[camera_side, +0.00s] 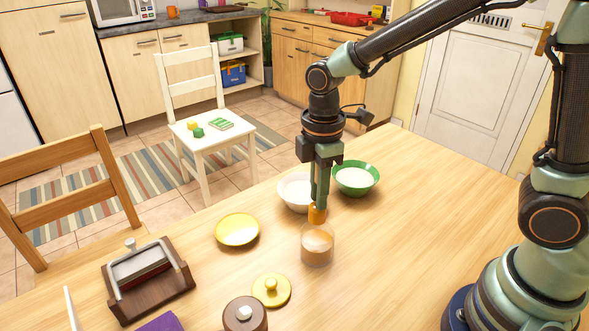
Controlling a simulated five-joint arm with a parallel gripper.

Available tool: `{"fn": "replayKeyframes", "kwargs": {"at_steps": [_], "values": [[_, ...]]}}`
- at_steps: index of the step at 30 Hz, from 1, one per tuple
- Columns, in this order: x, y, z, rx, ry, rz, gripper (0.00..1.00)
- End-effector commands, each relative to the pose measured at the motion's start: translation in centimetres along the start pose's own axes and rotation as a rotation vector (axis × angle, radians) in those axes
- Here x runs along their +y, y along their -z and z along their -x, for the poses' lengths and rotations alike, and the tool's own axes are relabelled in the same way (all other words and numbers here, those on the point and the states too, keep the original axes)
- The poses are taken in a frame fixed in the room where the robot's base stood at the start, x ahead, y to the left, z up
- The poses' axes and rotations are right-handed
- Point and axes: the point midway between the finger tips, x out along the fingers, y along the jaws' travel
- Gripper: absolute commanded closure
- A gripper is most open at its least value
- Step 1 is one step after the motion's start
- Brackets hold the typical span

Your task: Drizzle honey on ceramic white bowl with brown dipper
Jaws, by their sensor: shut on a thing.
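My gripper (319,200) points straight down over the table and is shut on the brown dipper (317,214). Only a short orange-brown part of the dipper shows below the fingertips. A clear glass jar (317,249) with amber honey stands directly below. The dipper shows at the jar's mouth; I cannot tell how far it reaches inside. The white ceramic bowl (290,191) sits just behind and left of my gripper, and my fingers hide its right part.
A green bowl (356,180) with pale contents stands close on the right. A yellow plate (237,230), a yellow lid (271,290), a brown lidded pot (245,314) and a dark wooden holder (149,280) lie left and in front. The table right of the jar is clear.

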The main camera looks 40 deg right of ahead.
Motion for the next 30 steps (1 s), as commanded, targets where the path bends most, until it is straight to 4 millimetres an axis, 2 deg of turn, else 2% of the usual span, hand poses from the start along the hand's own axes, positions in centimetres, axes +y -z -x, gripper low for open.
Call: {"fn": "replayKeyframes", "kwargs": {"at_steps": [5,8,12,15,21,30], "values": [[3.8,-0.2,0.1,0.0,0.001,-0.006,1.0],[6.9,-0.6,0.1,-0.001,0.001,-0.006,1.0],[10.8,-1.5,0.0,-0.001,0.002,-0.006,1.0],[13.0,-2.3,-0.2,-0.001,0.001,-0.005,1.0],[15.3,-3.3,-0.5,0.0,0.001,-0.001,1.0],[15.6,-3.5,-1.6,-0.001,0.002,0.0,1.0]]}}
